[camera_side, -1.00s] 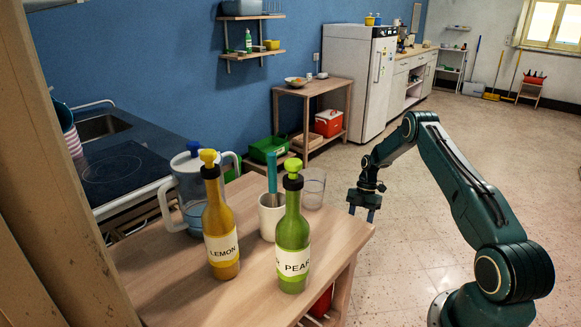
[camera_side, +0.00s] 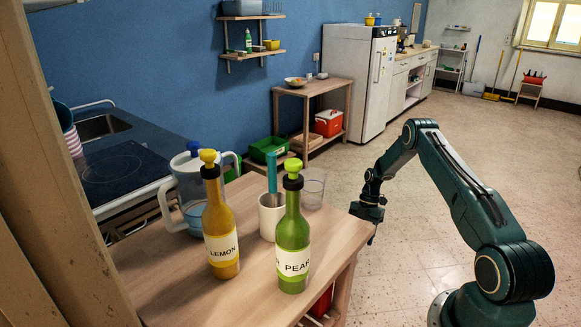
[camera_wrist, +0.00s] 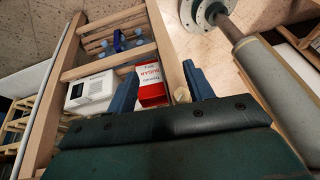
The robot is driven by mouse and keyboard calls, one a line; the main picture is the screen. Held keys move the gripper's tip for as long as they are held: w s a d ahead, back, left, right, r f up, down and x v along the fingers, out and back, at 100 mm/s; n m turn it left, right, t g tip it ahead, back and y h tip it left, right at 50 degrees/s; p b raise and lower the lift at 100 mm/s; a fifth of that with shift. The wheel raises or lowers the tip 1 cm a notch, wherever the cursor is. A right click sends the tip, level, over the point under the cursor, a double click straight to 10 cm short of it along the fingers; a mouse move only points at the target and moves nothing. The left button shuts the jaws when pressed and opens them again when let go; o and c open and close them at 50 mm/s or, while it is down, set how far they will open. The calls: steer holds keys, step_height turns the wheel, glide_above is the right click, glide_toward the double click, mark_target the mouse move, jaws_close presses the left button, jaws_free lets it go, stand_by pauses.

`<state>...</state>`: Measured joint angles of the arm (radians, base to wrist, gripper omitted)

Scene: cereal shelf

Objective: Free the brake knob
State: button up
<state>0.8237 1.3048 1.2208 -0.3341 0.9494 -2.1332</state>
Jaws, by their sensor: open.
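I cannot make out a brake knob for certain in either view. The table's underside is mostly hidden in the side view.
A yellow lemon bottle (camera_side: 220,232), a green pear bottle (camera_side: 292,240), a white cup (camera_side: 270,222), a clear glass (camera_side: 313,190) and a pitcher (camera_side: 187,195) stand on the table. The wrist view shows a red-and-white box (camera_wrist: 150,82) and a white box (camera_wrist: 92,90). Open floor lies right.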

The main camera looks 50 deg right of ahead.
steer(key=a, duration=0.3)
steer(key=s+a, duration=0.1)
steer(key=a, duration=0.2)
steer(key=s+a, duration=0.1)
steer(key=a, duration=0.2)
steer(key=shift+s+a, duration=0.2)
steer(key=shift+a, duration=0.15)
steer(key=shift+a+f, duration=0.25)
steer(key=shift+f, duration=0.3)
steer(key=c, duration=1)
